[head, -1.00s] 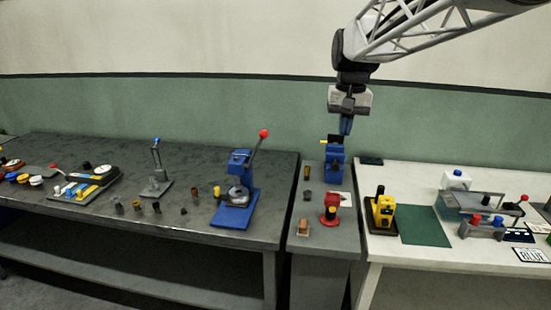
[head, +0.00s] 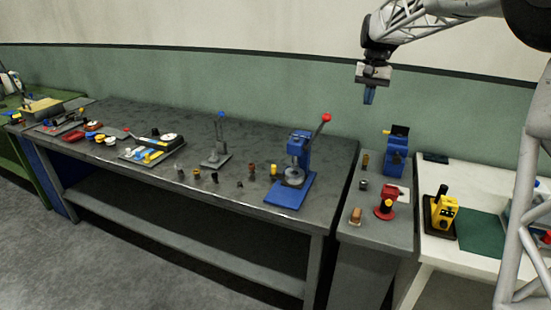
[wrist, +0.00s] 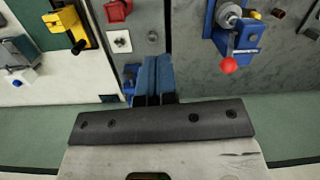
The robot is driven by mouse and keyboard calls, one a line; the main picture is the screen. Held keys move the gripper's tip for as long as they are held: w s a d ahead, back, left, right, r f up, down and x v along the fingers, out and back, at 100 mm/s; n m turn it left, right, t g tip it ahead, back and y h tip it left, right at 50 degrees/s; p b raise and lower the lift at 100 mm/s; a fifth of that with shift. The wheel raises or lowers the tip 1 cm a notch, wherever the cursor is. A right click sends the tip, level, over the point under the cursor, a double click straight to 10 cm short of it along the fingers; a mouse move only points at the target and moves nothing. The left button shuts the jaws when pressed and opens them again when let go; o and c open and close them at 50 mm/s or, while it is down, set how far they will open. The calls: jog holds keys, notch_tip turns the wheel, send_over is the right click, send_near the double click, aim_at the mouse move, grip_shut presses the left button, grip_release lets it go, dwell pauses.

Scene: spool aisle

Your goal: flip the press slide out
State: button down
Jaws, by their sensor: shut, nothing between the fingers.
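The blue press (head: 299,152) stands upright at the right end of the dark bench. Its lever rises up and right to a red ball (head: 326,118). A round grey part (head: 293,176) sits low at its front, over the blue base; I cannot tell how far the slide is out. The press also shows in the wrist view (wrist: 250,36), upper right, with its red ball nearest. My gripper (head: 369,97) is shut and empty, pointing down in the air above and right of the press. Its blue fingers (wrist: 153,75) are together in the wrist view, apart from the press.
Several small cylinders (head: 214,178) stand left of the press, beyond them a grey lever stand (head: 217,152). Right, a narrow grey table holds a blue device (head: 396,155) and a red one (head: 387,202). A yellow device (head: 445,213) stands on the white table.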

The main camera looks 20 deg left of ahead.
jog(key=w+a+f, duration=0.5)
jog(key=a, duration=0.4)
jog(key=w+a+f+g, duration=0.1)
jog(key=w+a+f, duration=0.5)
jog(key=a, duration=0.3)
jog(key=w+a+f+n+g, duration=0.1)
jog(key=w+a+f, duration=0.4)
jog(key=a, duration=0.4)
jog(key=shift+w+a+f+h, duration=0.2)
jog(key=shift+w+f+h, duration=0.15)
jog(key=shift+w+h, duration=0.05)
jog(key=w+a+f+g, duration=0.1)
jog(key=a+f, duration=0.7)
jog(key=a, duration=0.1)
jog(key=shift+w+f+n+h, duration=0.25)
jog(key=shift+f+n+h, duration=0.05)
jog(key=shift+f, duration=0.1)
jog(key=shift+f, duration=0.15)
jog(key=x, duration=1)
jog(key=shift+s, duration=0.1)
jog(key=shift+s+d, duration=0.3)
jog(key=shift+s, duration=0.5)
jog(key=shift+s+d, duration=0.25)
jog(key=shift+s, duration=0.8)
